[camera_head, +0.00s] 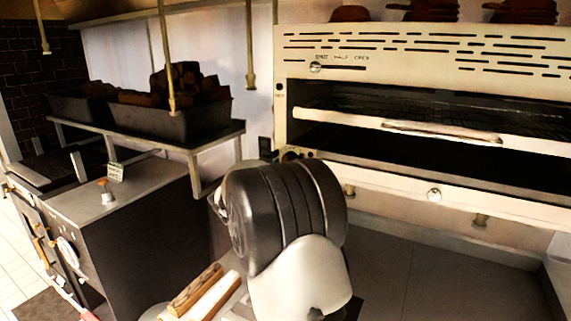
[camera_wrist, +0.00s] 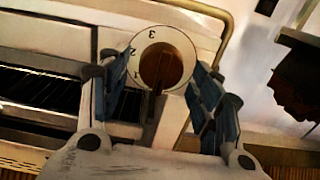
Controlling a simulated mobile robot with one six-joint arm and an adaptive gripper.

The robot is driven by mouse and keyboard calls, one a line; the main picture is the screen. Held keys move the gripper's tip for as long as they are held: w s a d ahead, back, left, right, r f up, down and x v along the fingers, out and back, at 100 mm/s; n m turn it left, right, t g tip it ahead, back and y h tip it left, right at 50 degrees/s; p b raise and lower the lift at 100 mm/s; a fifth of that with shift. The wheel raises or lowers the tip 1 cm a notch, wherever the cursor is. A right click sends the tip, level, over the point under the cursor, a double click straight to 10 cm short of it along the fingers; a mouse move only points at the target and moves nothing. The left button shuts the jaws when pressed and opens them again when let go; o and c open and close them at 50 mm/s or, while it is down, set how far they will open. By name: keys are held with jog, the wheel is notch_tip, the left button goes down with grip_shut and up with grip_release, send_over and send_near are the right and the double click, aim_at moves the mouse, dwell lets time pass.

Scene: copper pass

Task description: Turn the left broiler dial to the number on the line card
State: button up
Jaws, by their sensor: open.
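The cream broiler (camera_head: 420,172) stands at the right in the head view. In the wrist view, a dial has a white ring (camera_wrist: 149,40) marked 1, 2 and 3 and a brown round knob (camera_wrist: 168,66) at its centre. My gripper (camera_wrist: 158,82) is open, its blue-padded fingers on either side of the dial; I cannot tell whether they touch it. The knob's setting is unclear. In the head view my arm hides the gripper and most of the broiler's left corner. A small card (camera_head: 115,172) stands on the left counter, too small to read.
Dark bins (camera_head: 170,120) of brown pieces sit on a raised shelf (camera_head: 200,145) at the left. Brass rods (camera_head: 250,60) hang near the wall. The grey surface (camera_head: 430,270) below the broiler is clear.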

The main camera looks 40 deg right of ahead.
jog(key=shift+c, duration=0.5)
jog(key=c, duration=0.9)
jog(key=shift+c, duration=0.2)
jog(key=shift+s+f+m+b, duration=0.15)
jog(key=shift+m+b, duration=1)
jog(key=shift+m, duration=3.8)
jog(key=shift+w+f+m+b, duration=0.15)
jog(key=shift+m+b, duration=1)
jog(key=shift+m, duration=3.85)
jog(key=shift+s+f+m+b, duration=0.15)
jog(key=shift+m+b, duration=1)
jog(key=shift+m, duration=3.8)
